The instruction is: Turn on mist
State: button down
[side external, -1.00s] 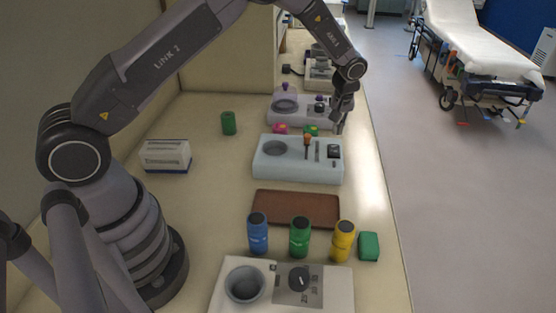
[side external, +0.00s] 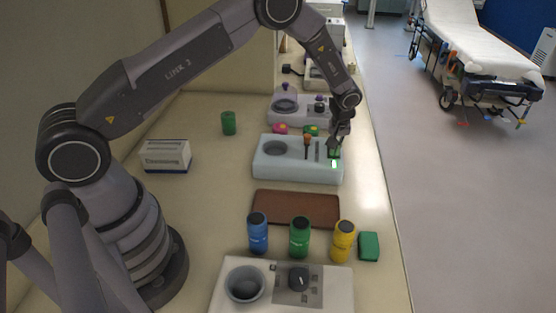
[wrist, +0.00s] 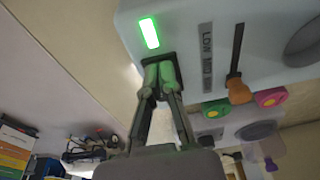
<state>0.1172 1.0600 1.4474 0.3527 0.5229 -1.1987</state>
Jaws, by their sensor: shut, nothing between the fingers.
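The pale blue mist unit (side external: 285,171) stands on the counter with a round recess, a slider with an orange knob (side external: 307,138), and a dark switch at its right side. A small green light (side external: 334,164) on it is lit; it shows bright in the wrist view (wrist: 149,33). My gripper (side external: 335,151) is shut and empty, its fingertips down at the dark switch (wrist: 155,59) and apparently touching it. The fingers hide most of the switch. In the wrist view the orange knob (wrist: 238,90) is at the slot's lower end, away from the LOW label.
Behind the unit are pink (side external: 280,129) and green (side external: 311,131) pieces and another pale device (side external: 290,118). In front lie a brown tray (side external: 296,208), blue, green and yellow bottles, a green block (side external: 369,246) and a white dial device (side external: 230,302). The counter's right edge is close.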

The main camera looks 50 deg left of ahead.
jog(key=shift+r, duration=0.15)
jog(key=shift+r, duration=0.7)
jog(key=shift+r, duration=0.3)
jog(key=s+d+v, duration=0.2)
jog(key=v, duration=1.1)
jog(key=shift+f, duration=0.4)
jog(key=shift+r, duration=0.1)
